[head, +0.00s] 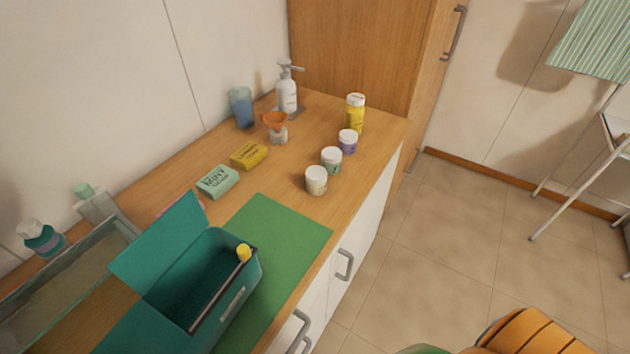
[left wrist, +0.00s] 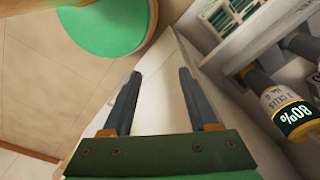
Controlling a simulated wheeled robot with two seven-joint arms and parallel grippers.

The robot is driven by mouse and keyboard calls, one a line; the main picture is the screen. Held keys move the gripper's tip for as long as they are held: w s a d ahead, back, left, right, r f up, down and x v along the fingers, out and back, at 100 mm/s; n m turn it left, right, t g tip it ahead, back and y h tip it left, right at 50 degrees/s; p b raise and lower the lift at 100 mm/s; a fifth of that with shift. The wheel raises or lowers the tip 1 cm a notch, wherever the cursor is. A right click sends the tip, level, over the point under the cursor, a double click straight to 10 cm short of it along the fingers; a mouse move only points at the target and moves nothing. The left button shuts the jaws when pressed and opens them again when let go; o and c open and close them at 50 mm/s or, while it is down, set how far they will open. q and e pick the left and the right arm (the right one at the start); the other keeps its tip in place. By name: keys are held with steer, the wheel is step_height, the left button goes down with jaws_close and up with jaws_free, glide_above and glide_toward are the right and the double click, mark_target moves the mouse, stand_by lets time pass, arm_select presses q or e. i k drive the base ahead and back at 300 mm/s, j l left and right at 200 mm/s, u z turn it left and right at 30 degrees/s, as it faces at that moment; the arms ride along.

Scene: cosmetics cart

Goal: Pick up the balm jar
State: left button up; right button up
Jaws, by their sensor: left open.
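Three small jars with white lids stand in a row along the right edge of the wooden counter in the head view: a cream one (head: 316,180), a green-labelled one (head: 331,160) and a purple one (head: 348,141). Their labels are too small to read, so I cannot tell which is the balm jar. My left gripper (left wrist: 160,75) shows in the left wrist view with its two fingers apart and nothing between them. No jar shows in that view. Neither gripper can be made out in the head view.
A teal open box (head: 225,300) stands on a green mat (head: 285,232). A yellow bottle (head: 355,114), soap bars (head: 249,155) and a pump bottle (head: 286,95) stand farther back. The left wrist view shows a labelled bottle (left wrist: 285,100) at right and a green round surface (left wrist: 105,28).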

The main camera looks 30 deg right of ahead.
mark_target(316, 176)
steer(key=l, duration=0.9)
steer(key=i+l, duration=0.1)
steer(key=l, duration=0.75)
steer(key=z, duration=0.05)
